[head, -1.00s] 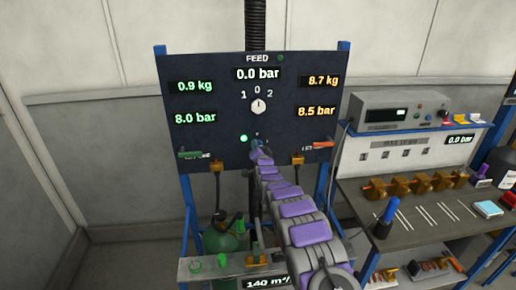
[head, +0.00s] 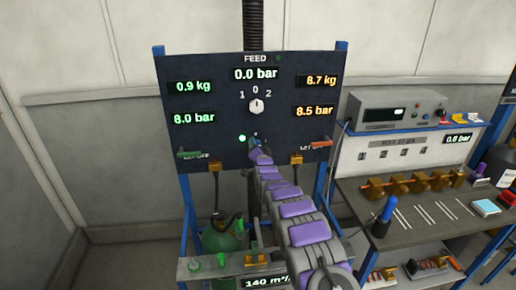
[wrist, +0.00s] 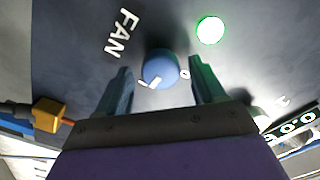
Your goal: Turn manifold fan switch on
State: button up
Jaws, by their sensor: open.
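The fan switch is a round blue knob (wrist: 160,66) with a white pointer mark, beside the FAN label in the wrist view. Its pointer faces lower left, close to a small white mark there; a 0 mark sits to its right. My gripper (wrist: 161,75) is open, with one finger on each side of the knob; whether they touch it I cannot tell. In the head view my gripper (head: 257,146) is at the lower middle of the dark panel (head: 215,142) and hides most of the knob. A round lamp (wrist: 210,30) near the knob glows green.
The FEED selector (head: 257,106) is above my gripper, its pointer near 0. A green lever (head: 192,154) and an orange lever (head: 320,144) flank the panel's lower part. A workbench (head: 418,228) with an instrument (head: 397,108) on a shelf stands at right.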

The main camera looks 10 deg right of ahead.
jog(key=shift+s, duration=0.15)
jog(key=s+p, duration=0.1)
jog(key=s, duration=1.6)
jog(key=shift+p, duration=0.3)
jog(key=shift+f, duration=0.1)
jog(key=s+r+n+g+b, duration=0.1)
jog(key=s+n+g, duration=0.3)
jog(key=s, duration=2.6)
jog(key=s+r+n+g+b, duration=0.1)
jog(key=s+r+n+g, duration=0.3)
jog(key=s+g, duration=1.1)
jog(key=s+n, duration=0.1)
jog(key=s, duration=1.5)
jog(key=shift+a+r+g, duration=0.2)
jog(key=shift+r+g, duration=0.15)
jog(key=shift+g, duration=0.05)
